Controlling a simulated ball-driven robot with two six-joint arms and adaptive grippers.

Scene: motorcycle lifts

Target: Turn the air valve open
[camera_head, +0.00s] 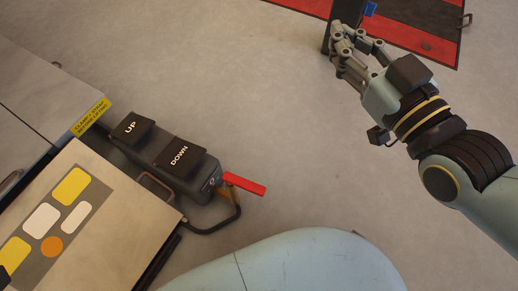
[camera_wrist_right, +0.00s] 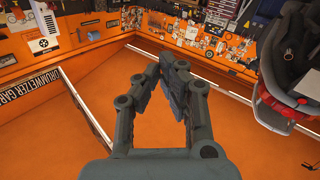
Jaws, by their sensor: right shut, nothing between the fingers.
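The air valve's red lever (camera_head: 244,184) sticks out to the right from the end of the dark pedal unit (camera_head: 165,158) with UP and DOWN pedals. A brass-coloured fitting (camera_head: 228,192) and a dark curved hose sit beside the lever. My right gripper (camera_head: 338,38) is at the top of the head view, far up and right of the lever, touching neither it nor the pedals. In the right wrist view its fingers (camera_wrist_right: 163,75) are drawn together with nothing between them. My left gripper is not in view.
A metal platform (camera_head: 115,195) with yellow, white and orange patches lies left of the pedals. A black and red mat or plate (camera_head: 425,45) is at the top right, with a dark post near my right gripper. Grey floor between is clear. The wrist view shows orange walls with tools.

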